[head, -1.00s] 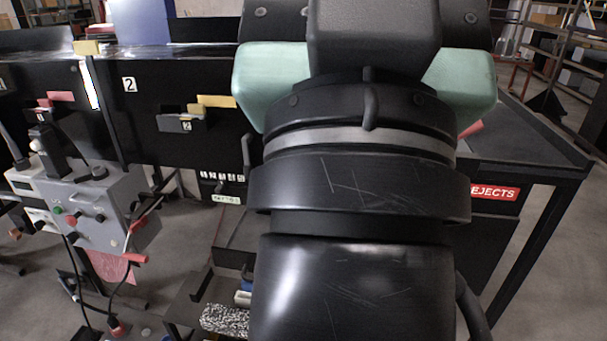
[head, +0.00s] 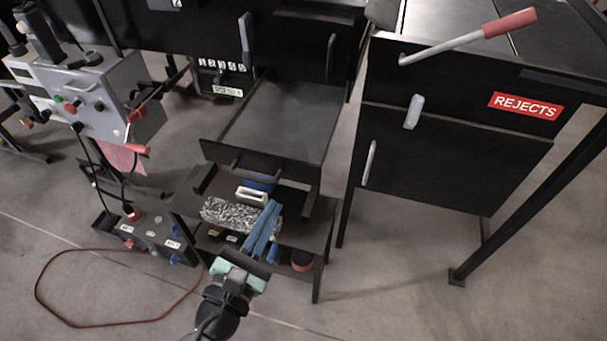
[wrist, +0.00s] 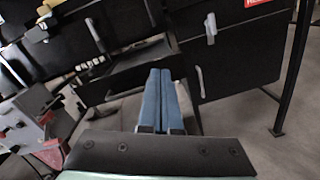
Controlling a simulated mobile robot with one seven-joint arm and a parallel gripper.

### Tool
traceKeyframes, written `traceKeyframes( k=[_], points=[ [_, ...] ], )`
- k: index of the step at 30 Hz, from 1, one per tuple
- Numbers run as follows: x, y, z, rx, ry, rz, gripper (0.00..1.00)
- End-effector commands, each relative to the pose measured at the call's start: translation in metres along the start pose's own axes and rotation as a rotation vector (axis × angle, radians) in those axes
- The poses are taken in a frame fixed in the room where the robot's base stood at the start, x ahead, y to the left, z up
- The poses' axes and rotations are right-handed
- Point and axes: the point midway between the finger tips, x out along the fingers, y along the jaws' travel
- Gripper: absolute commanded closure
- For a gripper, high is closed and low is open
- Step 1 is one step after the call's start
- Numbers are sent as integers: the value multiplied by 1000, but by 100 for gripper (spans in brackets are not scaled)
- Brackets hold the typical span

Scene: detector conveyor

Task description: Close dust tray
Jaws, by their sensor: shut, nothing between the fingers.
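The dust tray appears to be the dark shallow tray (head: 280,115) that sticks out from under the black machine in the head view. It is pulled out, with a low front wall and a bar handle. In the wrist view the tray (wrist: 138,76) lies ahead, partly behind my fingers. My gripper (head: 272,206) has blue fingers pressed together with nothing between them. It is in front of the tray, over a low shelf, and seems apart from the tray.
The low shelf (head: 183,200) holds a speckled brush-like block (head: 228,213) and a white item (head: 251,194). A rejects cabinet (head: 450,160) with a red-gripped lever (head: 480,34) stands right. A grey control box (head: 95,105) and a red cable (head: 60,322) are at left.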

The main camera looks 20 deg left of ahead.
Motion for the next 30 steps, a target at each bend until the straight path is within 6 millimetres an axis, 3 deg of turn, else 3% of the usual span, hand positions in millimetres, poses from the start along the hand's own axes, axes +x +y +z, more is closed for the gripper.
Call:
traceKeyframes(
  k=[1,3,6,9,14,24,30],
  points=[
    [-16,-3,-23,-133,20,18,100],
    [-31,-5,-40,-273,28,41,100],
    [-42,-6,-51,-384,30,62,100],
    [-40,-5,-53,-416,27,67,100],
    [-16,-3,-52,-412,24,65,100],
    [57,1,-54,-409,24,64,100],
    [84,2,-56,-408,25,65,100]
  ],
)
